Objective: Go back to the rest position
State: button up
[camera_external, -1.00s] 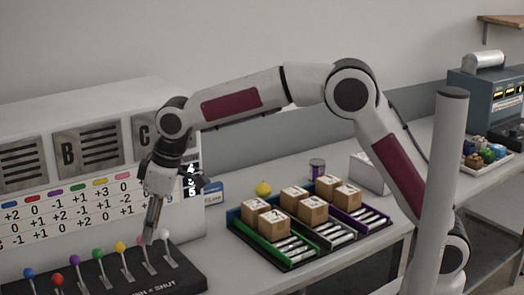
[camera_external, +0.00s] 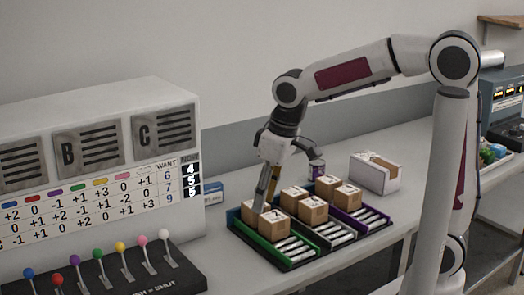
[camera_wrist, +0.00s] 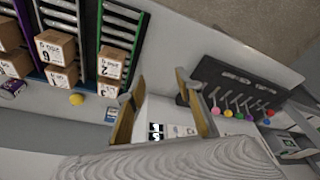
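My gripper (camera_external: 265,198) hangs in front of the left boxes of the tray in the external view, fingers pointing down. In the wrist view my gripper (camera_wrist: 165,105) has its two fingers well apart, with nothing held between them. My arm reaches left from its base at the right, with the elbow high. The lever panel (camera_external: 110,280), with several coloured-knob levers, stands to the left of the gripper, clear of it. It also shows in the wrist view (camera_wrist: 215,75).
A tray (camera_external: 290,262) with green, grey and purple lanes holds several cardboard boxes (camera_external: 273,226). A yellow ball-like thing (camera_wrist: 76,99) lies near it. A white carton (camera_external: 375,172) and a purple can (camera_external: 316,170) stand behind. A board with vents and a number table (camera_external: 100,165) stands at left.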

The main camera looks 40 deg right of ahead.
jog(key=s+d+r+m+t, duration=0.1)
jog(key=s+d+m, duration=0.2)
jog(key=s+d, duration=0.3)
jog(key=s+d+r+m+t+h, duration=0.1)
jog(key=s+d, duration=0.6)
jog(key=d, duration=0.8)
jog(key=shift+s+m+t, duration=0.2)
jog(key=shift+m+t, duration=0.4)
jog(key=shift+m, duration=0.6)
jog(key=shift+r, duration=0.1)
